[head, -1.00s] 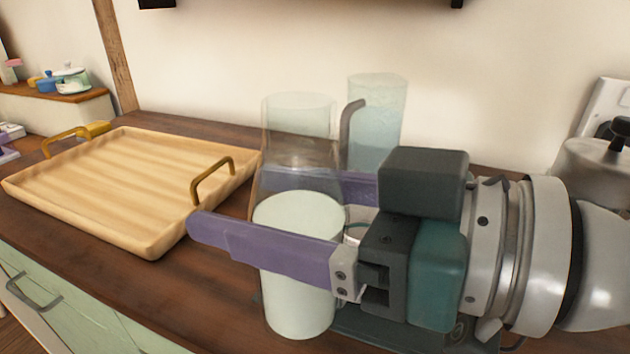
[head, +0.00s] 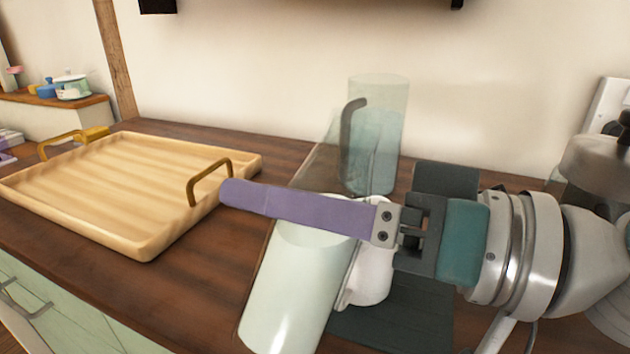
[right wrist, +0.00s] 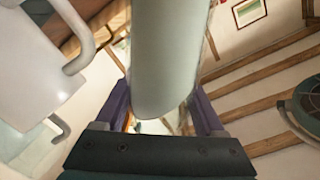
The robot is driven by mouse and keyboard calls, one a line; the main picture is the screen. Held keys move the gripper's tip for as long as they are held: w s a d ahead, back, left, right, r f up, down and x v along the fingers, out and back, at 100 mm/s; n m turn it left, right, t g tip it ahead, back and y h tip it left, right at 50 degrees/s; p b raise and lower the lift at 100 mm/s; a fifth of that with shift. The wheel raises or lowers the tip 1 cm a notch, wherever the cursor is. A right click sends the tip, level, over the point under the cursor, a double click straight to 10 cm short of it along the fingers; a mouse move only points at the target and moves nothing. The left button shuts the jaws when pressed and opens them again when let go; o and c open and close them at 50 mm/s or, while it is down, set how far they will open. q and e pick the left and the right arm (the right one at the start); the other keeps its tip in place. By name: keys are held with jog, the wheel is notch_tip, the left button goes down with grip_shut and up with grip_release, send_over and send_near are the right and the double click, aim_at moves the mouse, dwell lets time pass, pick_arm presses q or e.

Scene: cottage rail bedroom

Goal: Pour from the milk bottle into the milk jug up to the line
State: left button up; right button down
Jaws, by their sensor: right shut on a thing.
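The milk bottle (head: 290,295) is a tall clear glass with pale milk in its lower part. My right gripper (head: 300,210) is shut around it and holds it tilted, its clear upper end leaning right and back. In the right wrist view the bottle (right wrist: 165,60) stands between the fingers. A white jug (head: 372,272), which looks like the milk jug, is just right of the bottle, partly hidden by it and the gripper. A white handled vessel also shows in the right wrist view (right wrist: 40,65). No fill line or milk stream can be made out. My left gripper is out of view.
A clear glass pitcher (head: 376,135) with a grey handle stands behind the bottle. A wooden tray (head: 100,190) with brass handles lies left on the dark counter. A dark mat (head: 405,320) lies under the white jug. A metal pot (head: 595,170) is at far right.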

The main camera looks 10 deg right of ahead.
jog(key=shift+m, duration=0.4)
jog(key=shift+f+m, duration=0.15)
jog(key=shift+m, duration=0.45)
jog(key=shift+s+a+r+m+y+p, duration=0.15)
jog(key=shift+r+m+y+p, duration=0.15)
jog(key=shift+r+m+p, duration=0.45)
jog(key=shift+s+a+f+m+t+p, duration=0.15)
jog(key=shift+f+m+t+p, duration=0.15)
jog(key=shift+m+p, duration=0.65)
jog(key=shift+f, duration=0.1)
jog(key=shift+f+m+p, duration=0.15)
jog(key=shift+m+p, duration=0.15)
jog(key=shift+m, duration=0.5)
jog(key=shift+w+r+m, duration=0.2)
jog(key=shift+r+m, duration=0.05)
jog(key=shift+m, duration=0.25)
jog(key=shift+w+d+r+m+t+y, duration=0.1)
jog(key=shift+d+r+m+t+y, duration=0.1)
jog(key=shift+d+m+t+y, duration=0.1)
jog(key=shift+r, duration=0.1)
